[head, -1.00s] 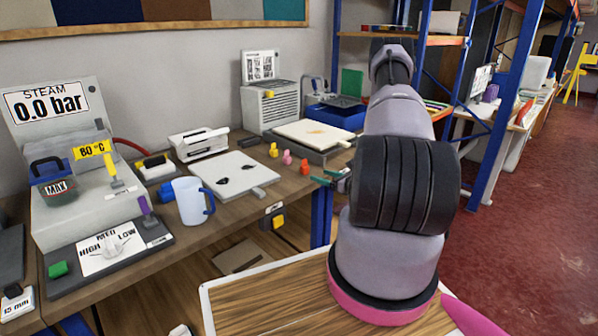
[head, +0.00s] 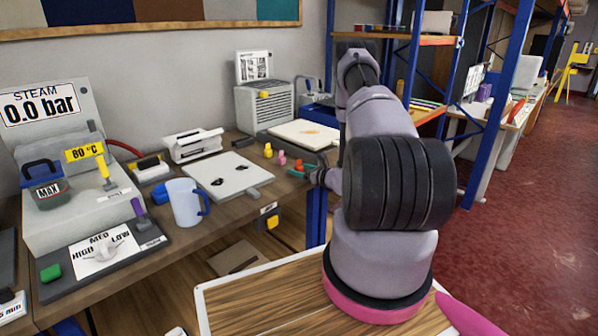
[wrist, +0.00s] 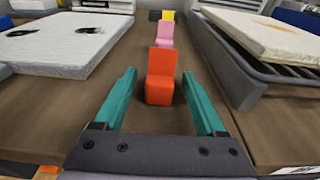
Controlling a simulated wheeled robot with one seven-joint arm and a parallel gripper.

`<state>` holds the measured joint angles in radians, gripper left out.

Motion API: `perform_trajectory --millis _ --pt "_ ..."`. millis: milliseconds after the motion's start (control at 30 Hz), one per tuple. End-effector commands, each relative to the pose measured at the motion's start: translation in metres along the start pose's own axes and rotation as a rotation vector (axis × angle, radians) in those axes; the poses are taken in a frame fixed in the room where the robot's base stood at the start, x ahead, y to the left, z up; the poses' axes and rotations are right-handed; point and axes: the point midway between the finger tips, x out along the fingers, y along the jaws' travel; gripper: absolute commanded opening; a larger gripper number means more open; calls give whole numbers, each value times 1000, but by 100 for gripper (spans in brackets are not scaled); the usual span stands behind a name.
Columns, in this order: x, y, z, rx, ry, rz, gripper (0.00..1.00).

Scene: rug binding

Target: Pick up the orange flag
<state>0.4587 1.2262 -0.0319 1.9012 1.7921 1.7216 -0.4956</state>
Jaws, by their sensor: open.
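The orange flag (wrist: 161,76) is a small upright orange block with a raised back, standing on the brown bench. In the wrist view it is between and just ahead of the teal fingers of my gripper (wrist: 158,78). The fingers are open, with a visible gap on each side of the flag. In the head view the orange flag (head: 298,163) shows small at the teal fingertips of my gripper (head: 301,170). My arm hides some of the bench to the right.
A pink flag (wrist: 165,35) and a yellow flag (wrist: 167,16) stand in line behind it. A white pad (wrist: 60,40) lies to the left. A dark-framed tray (wrist: 245,85) with a pale slab (wrist: 265,32) is close on the right. A blue mug (head: 184,203) stands farther left.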

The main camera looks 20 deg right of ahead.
Motion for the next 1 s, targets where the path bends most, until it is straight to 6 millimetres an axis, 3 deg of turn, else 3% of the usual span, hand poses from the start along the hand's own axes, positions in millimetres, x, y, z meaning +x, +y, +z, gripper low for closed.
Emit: perform_trajectory --millis 33,67,233,667,767,1000 --pt "0 0 0 0 0 0 73" --pt "0 0 0 0 0 0 65" --pt "0 0 0 0 0 0 0" --pt "-1 0 7 -1 -2 -1 0" --pt "-2 -1 18 -3 -3 -1 0" --pt "-10 -1 66 -4 -4 -1 0"
